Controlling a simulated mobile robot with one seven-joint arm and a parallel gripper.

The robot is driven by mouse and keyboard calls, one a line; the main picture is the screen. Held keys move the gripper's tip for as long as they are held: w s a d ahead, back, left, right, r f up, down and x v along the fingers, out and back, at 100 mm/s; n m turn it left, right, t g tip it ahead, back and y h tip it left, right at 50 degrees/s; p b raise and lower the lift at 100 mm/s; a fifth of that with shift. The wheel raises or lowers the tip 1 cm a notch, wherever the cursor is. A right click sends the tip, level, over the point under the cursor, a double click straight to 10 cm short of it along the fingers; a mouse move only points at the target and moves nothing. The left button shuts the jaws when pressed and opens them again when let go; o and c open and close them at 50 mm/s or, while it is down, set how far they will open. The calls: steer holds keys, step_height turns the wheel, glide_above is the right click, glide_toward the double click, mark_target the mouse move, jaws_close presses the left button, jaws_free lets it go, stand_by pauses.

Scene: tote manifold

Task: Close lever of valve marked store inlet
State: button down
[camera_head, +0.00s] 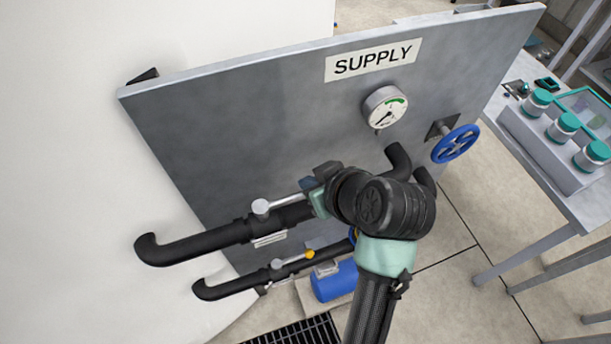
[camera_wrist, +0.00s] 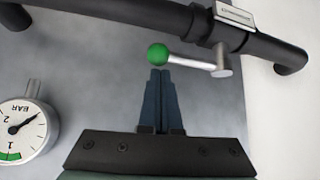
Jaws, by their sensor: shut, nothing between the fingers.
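A valve lever (camera_wrist: 192,62) with a green ball knob (camera_wrist: 157,54) lies roughly along the upper black pipe in the wrist view. Its silver pivot (camera_head: 262,208) shows in the head view, where my arm hides the knob. A small label plate (camera_wrist: 236,14) sits by this valve; its words cannot be read. A second lever (camera_head: 292,260) with an orange knob lies along the lower pipe. My gripper (camera_wrist: 160,72) is shut and empty, its fingertips just beside the green knob; whether they touch it is unclear. My wrist mostly hides it in the head view.
The grey panel (camera_head: 230,110) carries a SUPPLY sign (camera_head: 373,60), a pressure gauge (camera_head: 386,107) and a blue handwheel (camera_head: 455,143). A blue cylinder (camera_head: 334,281) is below the pipes. A bench with teal-lidded jars (camera_head: 563,127) stands at the right.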

steer(key=shift+x, duration=1.15)
steer(key=shift+d, duration=0.1)
